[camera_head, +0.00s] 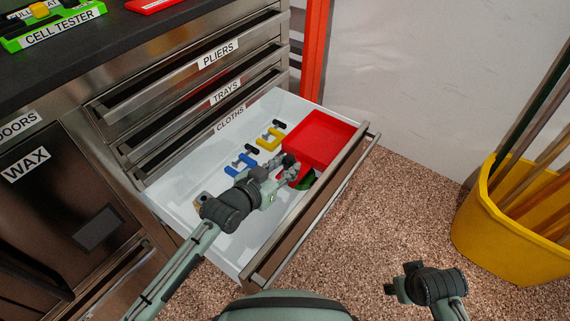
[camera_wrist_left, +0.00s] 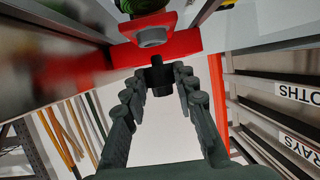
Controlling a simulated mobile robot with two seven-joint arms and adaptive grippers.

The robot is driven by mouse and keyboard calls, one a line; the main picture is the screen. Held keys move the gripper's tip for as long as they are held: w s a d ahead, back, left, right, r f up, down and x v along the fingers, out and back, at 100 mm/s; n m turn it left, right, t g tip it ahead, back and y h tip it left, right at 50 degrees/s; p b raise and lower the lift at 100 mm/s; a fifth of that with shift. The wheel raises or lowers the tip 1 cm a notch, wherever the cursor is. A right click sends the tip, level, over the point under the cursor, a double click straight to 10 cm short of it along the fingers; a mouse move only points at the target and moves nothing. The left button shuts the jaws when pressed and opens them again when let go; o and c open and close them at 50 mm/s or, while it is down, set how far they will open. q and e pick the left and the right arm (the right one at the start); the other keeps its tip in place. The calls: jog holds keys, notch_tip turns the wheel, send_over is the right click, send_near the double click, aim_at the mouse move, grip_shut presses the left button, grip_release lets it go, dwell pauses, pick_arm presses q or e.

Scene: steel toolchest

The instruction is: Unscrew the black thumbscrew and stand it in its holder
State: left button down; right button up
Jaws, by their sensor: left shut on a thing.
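In the left wrist view the black thumbscrew (camera_wrist_left: 158,80) sits between the fingertips of my left gripper (camera_wrist_left: 160,76), which is shut on it. Behind it is a red bar, with a red block carrying a grey round part (camera_wrist_left: 151,38) and a green piece (camera_wrist_left: 143,5) above. I cannot tell whether the screw still touches the red part. In the head view my left gripper (camera_head: 287,170) reaches over the open drawer beside the red tray (camera_head: 322,135), hiding the screw; a green piece (camera_head: 307,183) shows beside it. My right gripper (camera_head: 410,282) hangs over the floor, its fingers unclear.
The open white drawer (camera_head: 223,150) holds yellow clamp-like pieces (camera_head: 270,139) and blue ones (camera_head: 240,166) with black parts. Its steel front (camera_head: 318,205) lies close to the gripper. A yellow bin (camera_head: 510,230) stands at the right.

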pick_arm(q)
jog(key=shift+f+b, duration=0.8)
jog(key=shift+f, duration=0.5)
jog(key=c, duration=1.1)
grip_release()
jog(key=v, duration=0.7)
jog(key=shift+s+a+r, duration=0.15)
